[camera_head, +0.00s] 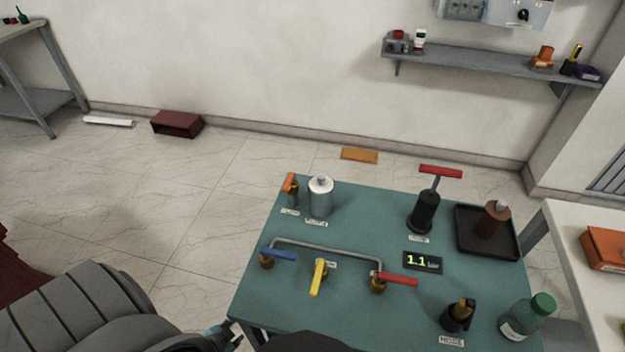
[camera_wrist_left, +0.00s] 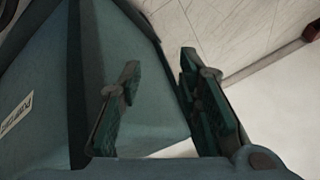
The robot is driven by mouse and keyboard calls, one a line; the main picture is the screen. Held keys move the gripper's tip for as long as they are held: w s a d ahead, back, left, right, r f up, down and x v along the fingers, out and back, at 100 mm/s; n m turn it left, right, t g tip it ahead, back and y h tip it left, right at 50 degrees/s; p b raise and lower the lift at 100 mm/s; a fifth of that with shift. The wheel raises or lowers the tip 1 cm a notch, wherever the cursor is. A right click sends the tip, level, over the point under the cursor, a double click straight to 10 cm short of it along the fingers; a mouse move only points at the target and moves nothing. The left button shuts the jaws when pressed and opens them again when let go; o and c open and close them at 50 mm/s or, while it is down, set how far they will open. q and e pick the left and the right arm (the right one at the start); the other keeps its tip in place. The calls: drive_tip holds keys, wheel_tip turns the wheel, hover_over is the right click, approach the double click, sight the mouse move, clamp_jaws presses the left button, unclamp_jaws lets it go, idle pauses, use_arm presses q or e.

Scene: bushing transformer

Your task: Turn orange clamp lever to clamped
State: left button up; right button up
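The orange lever (camera_head: 289,182) stands on a small brass fitting at the far left corner of the teal table (camera_head: 345,229), beside a silver canister (camera_head: 320,197). Its handle looks tilted, and the small label in front of it is too small to read. My left gripper (camera_head: 228,335) is low at the table's near left edge, well apart from the lever and partly cut off by the frame. In the left wrist view its two fingers (camera_wrist_left: 167,92) are spread with nothing between them. The lever is not visible in that view. My right gripper is not in view.
Blue (camera_head: 279,255), yellow (camera_head: 318,278) and red (camera_head: 398,280) valve handles stand along a grey pipe (camera_head: 325,246) at the table's front left. A red-handled pump (camera_head: 426,210), a dark tray (camera_head: 468,240) and a green-capped bottle (camera_head: 527,318) are to the right.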

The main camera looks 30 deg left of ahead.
use_arm(q)
drive_tip(key=w+a+r+m+t+h+b, duration=0.1)
drive_tip(key=w+a+r+m+t+b, duration=0.1)
drive_tip(key=w+a+r+m+t, duration=0.4)
drive_tip(key=w+a+r+m+t+h+b, duration=0.25)
drive_tip(key=w+a+r, duration=0.35)
drive_tip(key=w+r, duration=0.5)
drive_tip(key=w+r+m+t+h+b, duration=0.25)
drive_tip(key=w+r+m+h, duration=0.25)
drive_tip(key=r+m, duration=0.3)
drive_tip(key=m+g+h+b, duration=0.2)
drive_tip(key=m+g+h, duration=0.3)
drive_tip(key=m+h, duration=0.25)
approach(284, 186)
drive_tip(key=s+a, duration=0.1)
drive_tip(key=a, duration=0.2)
drive_tip(key=shift+m, duration=0.3)
drive_tip(key=x, duration=0.4)
drive_tip(key=p+x, duration=0.1)
drive_tip(key=x, duration=0.4)
drive_tip(key=p+x, duration=0.1)
drive_tip(key=x, duration=0.4)
drive_tip(key=shift+s+d+f, duration=0.15)
drive_tip(key=shift+s+f, duration=0.1)
drive_tip(key=shift+f, duration=0.15)
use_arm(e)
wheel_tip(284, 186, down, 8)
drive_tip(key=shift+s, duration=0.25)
